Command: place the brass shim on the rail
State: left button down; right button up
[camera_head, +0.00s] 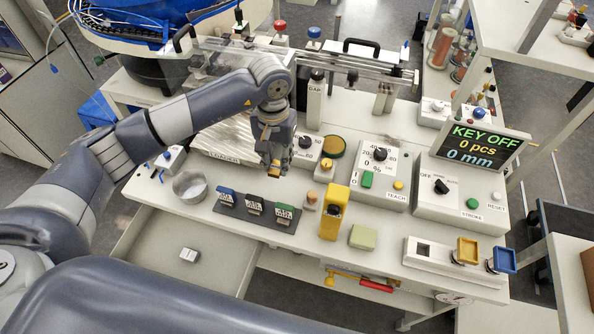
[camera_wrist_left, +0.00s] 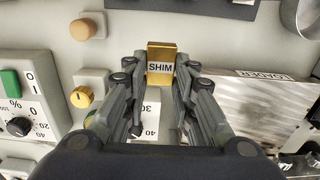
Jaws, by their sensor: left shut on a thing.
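My left gripper (camera_head: 274,166) hangs over the bench, pointing down, in front of the silvery loader plate. It is shut on the brass shim (camera_wrist_left: 161,64), a small gold block labelled SHIM that shows between the fingertips in the left wrist view. In the head view only a small gold bit of the shim (camera_head: 273,172) shows below the fingers. The metal rail (camera_head: 362,66) runs across the back of the bench, behind and to the right of the gripper, apart from the shim. My right gripper is not in view.
The loader plate (camera_head: 222,140) lies left of the gripper. A GAP post (camera_head: 315,98) and dial boxes (camera_head: 377,170) stand to the right. A dark tray of labelled blocks (camera_head: 257,211), a metal bowl (camera_head: 190,186) and a yellow holder (camera_head: 334,212) stand at the front. A screen reads KEY OFF (camera_head: 484,142).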

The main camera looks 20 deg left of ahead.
aim_at(280, 184)
pick_arm(q)
notch_tip(280, 184, down, 3)
jog(key=shift+d+r, duration=0.1)
jog(key=shift+d, duration=0.05)
jog(key=shift+f+p, duration=0.4)
jog(key=shift+f, duration=0.25)
notch_tip(280, 184, down, 2)
jog(key=shift+f+p, duration=0.15)
jog(key=shift+p, duration=0.2)
jog(key=shift+w+f, duration=0.1)
jog(key=shift+f, duration=0.35)
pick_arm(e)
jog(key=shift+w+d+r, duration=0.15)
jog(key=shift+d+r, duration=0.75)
